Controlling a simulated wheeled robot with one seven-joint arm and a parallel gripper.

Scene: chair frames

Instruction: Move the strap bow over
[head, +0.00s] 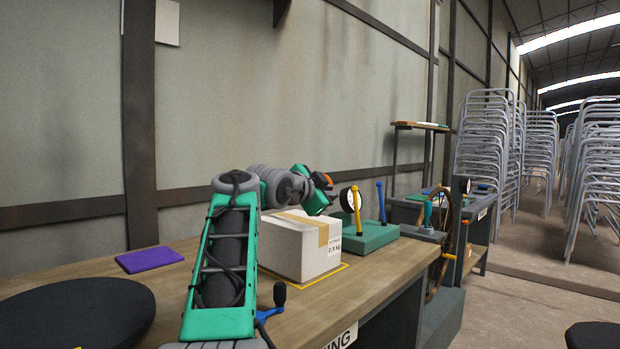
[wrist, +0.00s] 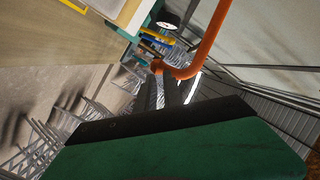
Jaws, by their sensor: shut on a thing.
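An orange bent bar, which looks like the strap bow (wrist: 211,45), crosses the upper middle of the wrist view and turns in a rounded corner. In the head view only a small orange patch (head: 329,180) of it shows at the end of my arm. My gripper (head: 325,192) is beyond the white box, near the wall side of the bench, and is shut on the orange bar. The grip itself is hidden in both views. A large green part of my gripper with a dark edge fills the bottom of the wrist view.
A taped white box (head: 300,246) stands on the wooden bench (head: 372,274), near my arm. Right of it is a green base (head: 370,237) with a gauge and yellow and blue levers. A purple pad (head: 150,260) and black disc (head: 75,312) lie left. Chair frames (head: 487,150) are stacked behind.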

